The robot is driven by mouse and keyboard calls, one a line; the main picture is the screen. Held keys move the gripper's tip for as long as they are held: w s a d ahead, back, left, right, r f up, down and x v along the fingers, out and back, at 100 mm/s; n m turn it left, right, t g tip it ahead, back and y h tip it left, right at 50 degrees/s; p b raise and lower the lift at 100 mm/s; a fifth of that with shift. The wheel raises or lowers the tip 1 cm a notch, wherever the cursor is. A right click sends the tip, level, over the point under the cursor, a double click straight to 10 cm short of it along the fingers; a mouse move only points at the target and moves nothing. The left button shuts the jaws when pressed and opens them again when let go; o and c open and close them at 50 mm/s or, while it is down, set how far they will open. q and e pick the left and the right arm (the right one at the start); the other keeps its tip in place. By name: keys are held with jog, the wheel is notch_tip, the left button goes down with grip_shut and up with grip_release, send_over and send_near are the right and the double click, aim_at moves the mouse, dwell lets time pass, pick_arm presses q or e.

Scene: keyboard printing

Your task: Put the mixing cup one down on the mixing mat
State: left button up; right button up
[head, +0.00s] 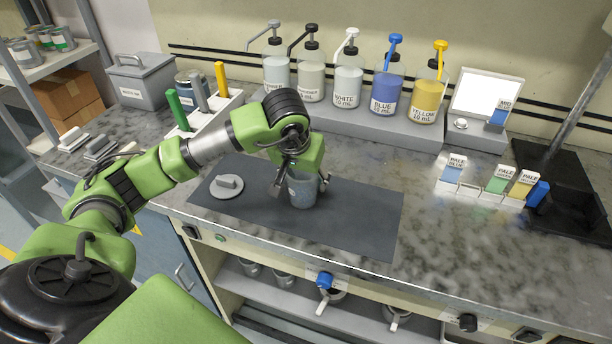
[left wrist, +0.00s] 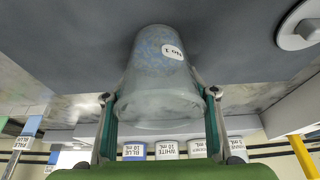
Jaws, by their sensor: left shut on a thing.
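The mixing cup (head: 304,192) is a grey, translucent cup, upright over the middle of the dark mixing mat (head: 358,222). In the left wrist view the cup (left wrist: 155,75) carries a white "No 1" label. My left gripper (head: 303,183) is shut on the cup, with one finger on each side of it near the rim; the fingers also show in the left wrist view (left wrist: 160,95). The cup's base is at or very near the mat; I cannot tell whether it touches. My right gripper is not in view.
A round grey lid (head: 227,187) with a handle lies on the mat's left part. Several pump bottles (head: 347,86) stand on a raised shelf behind. A white rack (head: 212,113) stands back left, colour cards (head: 496,183) at right. The mat's right part is bare.

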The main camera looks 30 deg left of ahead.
pick_arm(q)
jog(key=shift+f, duration=0.2)
jog(key=o, duration=1.6)
jog(key=shift+o, duration=0.2)
jog(key=shift+r, duration=0.1)
jog(key=shift+r, duration=0.5)
jog(key=v, duration=1.1)
jog(key=shift+s+b, duration=0.25)
jog(key=shift+b, duration=0.2)
jog(key=shift+d, duration=0.15)
